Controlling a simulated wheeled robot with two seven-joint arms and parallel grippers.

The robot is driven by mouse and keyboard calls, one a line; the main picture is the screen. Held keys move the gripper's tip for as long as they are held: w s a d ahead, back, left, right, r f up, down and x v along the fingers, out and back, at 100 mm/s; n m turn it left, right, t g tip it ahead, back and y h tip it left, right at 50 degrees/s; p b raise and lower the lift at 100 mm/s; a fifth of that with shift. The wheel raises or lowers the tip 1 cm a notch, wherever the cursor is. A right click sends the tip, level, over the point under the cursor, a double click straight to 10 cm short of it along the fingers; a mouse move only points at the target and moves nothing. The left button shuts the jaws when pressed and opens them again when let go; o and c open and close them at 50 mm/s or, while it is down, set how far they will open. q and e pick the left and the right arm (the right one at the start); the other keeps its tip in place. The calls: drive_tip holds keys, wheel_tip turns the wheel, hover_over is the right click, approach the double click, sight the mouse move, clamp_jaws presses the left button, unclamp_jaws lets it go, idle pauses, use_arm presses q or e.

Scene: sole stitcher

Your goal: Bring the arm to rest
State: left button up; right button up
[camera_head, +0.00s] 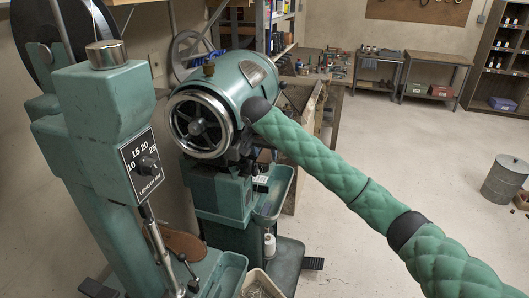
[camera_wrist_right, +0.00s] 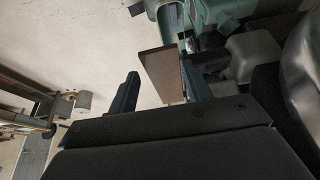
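My right arm (camera_head: 330,168), in a green quilted sleeve with dark joints, reaches in from the lower right to the green stitching machine (camera_head: 225,90). My right gripper (camera_head: 246,143) is mostly hidden at the arm's far end, beside the machine's head. In the right wrist view the gripper (camera_wrist_right: 160,65) has its two dark fingers wide apart. A brown plate (camera_wrist_right: 162,72) shows between them, near the right finger; I cannot tell whether it touches. My left gripper is not in the head view.
A green column with a length dial (camera_head: 146,165) stands close at left. A white thread spool (camera_head: 270,246) and a bin (camera_head: 262,286) are low by the machine. Benches (camera_head: 435,75) and a metal drum (camera_head: 505,180) stand farther right, with open floor between.

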drive_tip(key=shift+s+a+f, duration=0.2)
drive_tip(key=shift+a+f, duration=0.05)
drive_tip(key=shift+f, duration=0.35)
drive_tip(key=shift+s+a, duration=0.15)
drive_tip(key=shift+s, duration=0.05)
drive_tip(key=shift+s+p, duration=0.1)
drive_tip(key=shift+p, duration=0.2)
drive_tip(key=shift+a, duration=0.4)
drive_tip(key=shift+s+r+p, duration=0.2)
drive_tip(key=shift+s+p, duration=0.15)
drive_tip(key=shift+s+d+r, duration=0.1)
drive_tip(key=shift+s+d, duration=0.05)
drive_tip(key=shift+s, duration=0.15)
drive_tip(key=shift+s+a, duration=0.2)
drive_tip(key=shift+s, duration=0.05)
drive_tip(key=shift+s+p, duration=0.35)
drive_tip(key=shift+s, duration=0.05)
drive_tip(key=shift+o, duration=0.4)
